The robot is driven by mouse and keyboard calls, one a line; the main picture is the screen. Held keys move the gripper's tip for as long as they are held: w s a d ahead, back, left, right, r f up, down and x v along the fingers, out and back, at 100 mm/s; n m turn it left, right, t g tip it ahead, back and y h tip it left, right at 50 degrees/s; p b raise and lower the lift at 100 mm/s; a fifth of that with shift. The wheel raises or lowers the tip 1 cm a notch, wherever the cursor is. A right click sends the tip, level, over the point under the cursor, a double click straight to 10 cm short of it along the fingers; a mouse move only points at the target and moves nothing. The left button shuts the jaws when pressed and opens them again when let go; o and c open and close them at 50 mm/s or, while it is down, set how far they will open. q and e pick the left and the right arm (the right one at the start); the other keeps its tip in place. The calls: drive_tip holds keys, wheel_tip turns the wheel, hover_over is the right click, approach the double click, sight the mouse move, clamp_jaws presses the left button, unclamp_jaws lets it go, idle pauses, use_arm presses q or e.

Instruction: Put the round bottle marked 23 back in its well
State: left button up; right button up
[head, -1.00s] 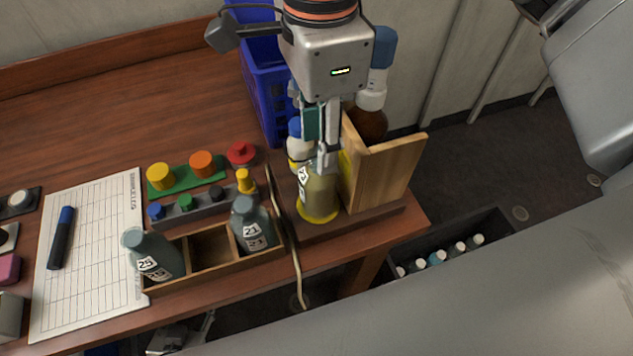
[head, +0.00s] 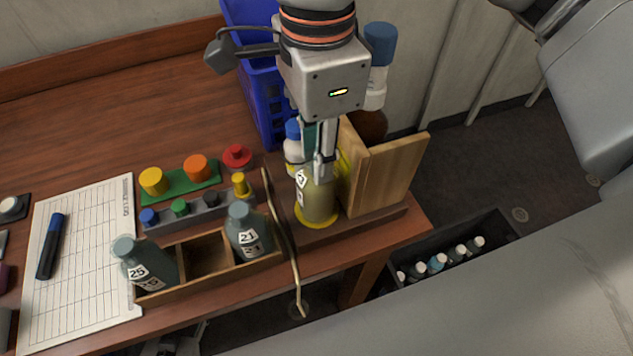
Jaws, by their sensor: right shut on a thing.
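My right gripper (head: 320,172) points down and is shut on the neck of a round, olive-yellow bottle (head: 320,200). Its white label is turned aside and I cannot read the number. The bottle is upright over a yellow ring on the wooden stand's base; I cannot tell whether it touches. A wooden rack (head: 212,282) at the table's front edge has an empty middle well (head: 207,255). A grey-green bottle marked 25 (head: 145,265) leans in its left well, and one marked 21 (head: 246,236) sits in its right well. My left gripper is not in view.
A wooden stand (head: 393,180) with upright boards is right of the held bottle. A white bottle (head: 293,150) and blue crate (head: 262,105) are behind it. Coloured caps (head: 180,208) stand behind the rack. A bottle bin (head: 420,290) is below.

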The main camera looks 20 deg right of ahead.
drive_tip(key=shift+r, duration=0.1)
